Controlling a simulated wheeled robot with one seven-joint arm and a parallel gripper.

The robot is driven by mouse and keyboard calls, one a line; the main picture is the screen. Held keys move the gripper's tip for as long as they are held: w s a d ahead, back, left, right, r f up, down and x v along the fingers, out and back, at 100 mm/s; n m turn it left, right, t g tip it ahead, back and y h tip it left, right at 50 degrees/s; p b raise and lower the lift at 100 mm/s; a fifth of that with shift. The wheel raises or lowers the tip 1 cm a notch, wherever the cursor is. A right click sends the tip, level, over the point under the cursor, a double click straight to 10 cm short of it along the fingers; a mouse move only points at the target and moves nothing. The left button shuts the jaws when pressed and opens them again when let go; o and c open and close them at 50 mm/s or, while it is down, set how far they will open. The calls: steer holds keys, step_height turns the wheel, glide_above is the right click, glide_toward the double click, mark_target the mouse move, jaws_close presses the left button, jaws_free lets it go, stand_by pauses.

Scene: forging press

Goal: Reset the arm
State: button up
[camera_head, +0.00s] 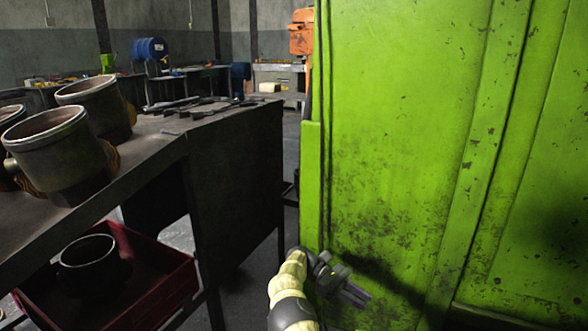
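My arm (292,283) reaches up from the bottom edge of the view, slightly left of the green machine's lower middle. My gripper (356,294) is at its end, low down, in front of the green panel and pointing to the right. Its two dark fingers look close together, but they are small and dark, so I cannot tell if they are parted. I see nothing held in it. Whether it touches the green panel is not clear.
A worn green machine body (410,120) fills the right half. A dark workbench (150,150) with metal cylinders (62,150) stands left. Below it is a red bin (150,302) holding another cylinder (88,262). A narrow floor gap (291,150) lies between bench and machine.

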step_height(320, 180, up, 19)
steer(key=p, duration=1.8)
steer(key=shift+s+r, duration=0.15)
steer(key=shift+r, duration=0.05)
steer(key=shift+r, duration=0.1)
steer(key=shift+r+p, duration=0.35)
steer(key=shift+p, duration=0.2)
steer(key=shift+s, duration=0.1)
